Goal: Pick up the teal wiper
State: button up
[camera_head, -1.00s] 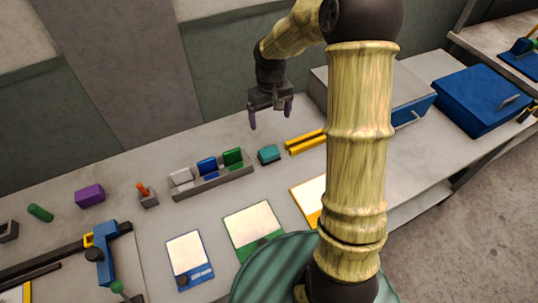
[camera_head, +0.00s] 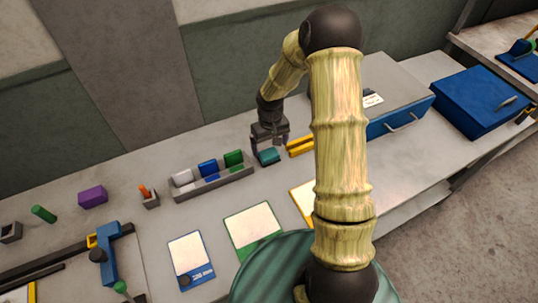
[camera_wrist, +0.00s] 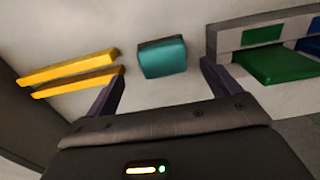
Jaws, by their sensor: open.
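The teal wiper (camera_head: 268,156) is a small block lying on the bench, between the grey rack and the yellow bars. It also shows in the wrist view (camera_wrist: 162,58), with a darker band along one edge. My gripper (camera_head: 269,150) is down close to the wiper, from the wall side. In the wrist view my gripper (camera_wrist: 160,78) is open and empty, with one dark finger to each side of the wiper's line.
A grey rack (camera_head: 213,184) with white, blue and green blocks stands left of the wiper. Yellow bars (camera_head: 301,146) lie close on its right. A large grey case with a blue front (camera_head: 395,122) stands farther right. The bench in front of the wiper is clear.

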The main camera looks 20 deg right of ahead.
aim_at(269, 153)
jog(key=shift+f, duration=0.1)
jog(key=shift+a+f+p, duration=0.2)
jog(key=shift+f+p, duration=0.6)
jog(key=shift+f, duration=1.7)
jog(key=c, duration=1.1)
jog(key=shift+r, duration=0.1)
notch_tip(269, 153, up, 10)
jog(key=shift+f+b, duration=0.1)
jog(key=shift+b, duration=0.75)
